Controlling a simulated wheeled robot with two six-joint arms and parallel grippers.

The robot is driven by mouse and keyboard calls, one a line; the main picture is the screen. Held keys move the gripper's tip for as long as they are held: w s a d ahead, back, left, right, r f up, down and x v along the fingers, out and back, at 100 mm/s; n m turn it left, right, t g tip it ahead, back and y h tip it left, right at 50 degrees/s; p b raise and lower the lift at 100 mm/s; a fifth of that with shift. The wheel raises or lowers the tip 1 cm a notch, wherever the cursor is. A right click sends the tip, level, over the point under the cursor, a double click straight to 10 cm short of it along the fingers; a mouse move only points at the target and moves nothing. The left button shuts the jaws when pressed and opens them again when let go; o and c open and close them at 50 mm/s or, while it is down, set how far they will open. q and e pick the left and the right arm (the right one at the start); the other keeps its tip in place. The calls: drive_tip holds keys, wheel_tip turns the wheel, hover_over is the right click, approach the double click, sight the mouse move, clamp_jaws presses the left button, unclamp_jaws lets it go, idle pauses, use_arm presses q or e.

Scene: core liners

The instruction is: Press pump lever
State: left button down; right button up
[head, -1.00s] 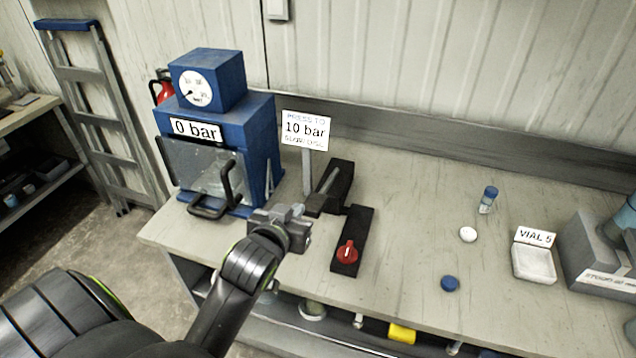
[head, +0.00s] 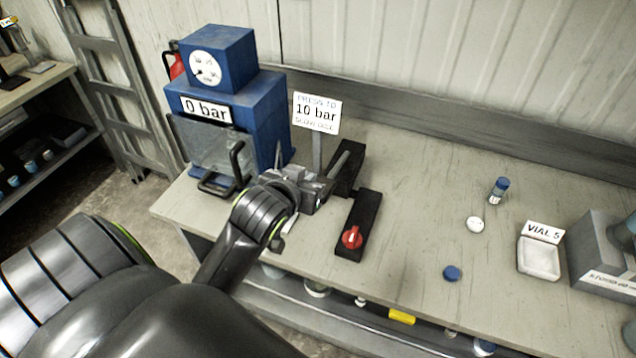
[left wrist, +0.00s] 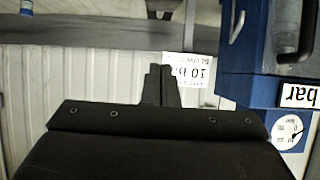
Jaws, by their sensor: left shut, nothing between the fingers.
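The pump lever (head: 340,164) is a grey bar on a black base on the bench, right of the blue press (head: 257,117). My left gripper (head: 324,186) is shut and empty, in front of the lever at the near-left side of its base. I cannot tell whether it touches the lever. In the left wrist view the shut fingers (left wrist: 160,85) appear before the upside-down "10 bar" sign. The sign (head: 317,114) reads "PRESS TO 10 bar". The press label (head: 206,110) reads "0 bar", below a round gauge (head: 205,66). My right gripper is out of view.
A black block with a red knob (head: 352,237) stands right of the gripper. The press has a clear front door with a black handle (head: 238,163). Farther right are a blue-capped vial (head: 499,190), a white dish (head: 539,258) and a blue cap (head: 452,273).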

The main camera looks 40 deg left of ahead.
use_arm(q)
drive_tip(key=p, duration=0.2)
hover_over(319, 179)
drive_tip(key=s+d, duration=0.2)
drive_tip(key=s, duration=0.1)
wheel_tip(319, 179, down, 4)
drive_tip(key=shift+d+f, duration=0.1)
drive_tip(key=shift+d, duration=0.05)
drive_tip(key=shift+s+d+f+p, duration=0.1)
drive_tip(key=shift+s+f+p, duration=0.1)
drive_tip(key=shift+f, duration=0.4)
drive_tip(key=shift+s+f+p, duration=0.15)
drive_tip(key=shift+s+f, duration=0.05)
drive_tip(key=shift+f, duration=0.35)
drive_tip(key=shift+s+d+f, duration=0.1)
drive_tip(key=shift+s+f, duration=0.2)
drive_tip(key=shift+f, duration=0.45)
drive_tip(key=shift+w, duration=0.1)
